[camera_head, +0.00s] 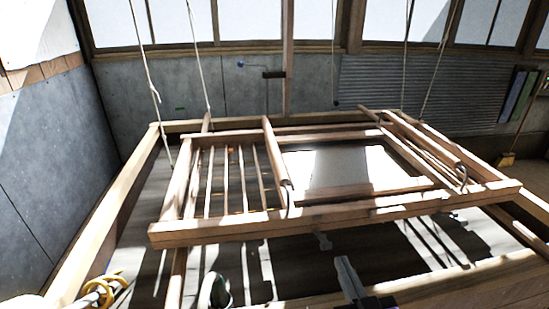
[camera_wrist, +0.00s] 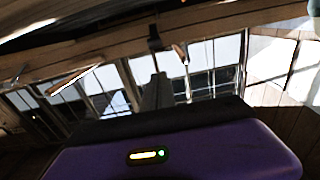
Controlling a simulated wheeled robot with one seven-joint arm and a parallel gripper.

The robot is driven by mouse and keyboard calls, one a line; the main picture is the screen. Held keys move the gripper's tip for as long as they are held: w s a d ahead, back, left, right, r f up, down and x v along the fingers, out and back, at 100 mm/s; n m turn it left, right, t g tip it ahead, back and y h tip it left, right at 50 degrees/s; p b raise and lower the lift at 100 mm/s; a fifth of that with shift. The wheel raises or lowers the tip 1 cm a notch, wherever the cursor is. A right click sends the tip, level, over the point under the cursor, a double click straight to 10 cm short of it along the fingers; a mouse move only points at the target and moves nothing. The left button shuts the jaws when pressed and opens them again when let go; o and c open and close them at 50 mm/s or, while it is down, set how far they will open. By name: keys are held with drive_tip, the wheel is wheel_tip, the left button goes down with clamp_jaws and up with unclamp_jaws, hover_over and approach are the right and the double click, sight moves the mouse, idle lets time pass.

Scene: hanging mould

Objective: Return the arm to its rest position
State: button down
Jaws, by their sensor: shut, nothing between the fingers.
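My gripper (camera_head: 343,262) shows at the bottom of the head view, to the right of the middle, pointing up and away. Its grey fingers are together with nothing visible between them. In the wrist view the closed fingers (camera_wrist: 158,92) stand up beyond my purple wrist housing. The hanging wooden mould frame (camera_head: 330,213) is in the middle of the head view, held by ropes (camera_head: 196,55). My gripper appears below its front beam in the picture and holds no part of it. The actual gap between them is hard to judge.
A larger wooden frame (camera_head: 118,205) surrounds the mould, with its near beam (camera_head: 470,282) close to my gripper in the picture. A pale sheet (camera_head: 335,168) lies within the mould. Yellow rings (camera_head: 100,291) are at bottom left. Grey walls (camera_head: 45,160) and windows stand behind.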

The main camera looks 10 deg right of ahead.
drive_tip(key=s+f+g, duration=0.1)
drive_tip(key=s+f, duration=0.1)
drive_tip(key=s, duration=1.4)
drive_tip(key=s+f+g, duration=0.2)
drive_tip(key=s, duration=1.5)
drive_tip(key=shift+f, duration=0.25)
drive_tip(key=shift+s+a, duration=0.1)
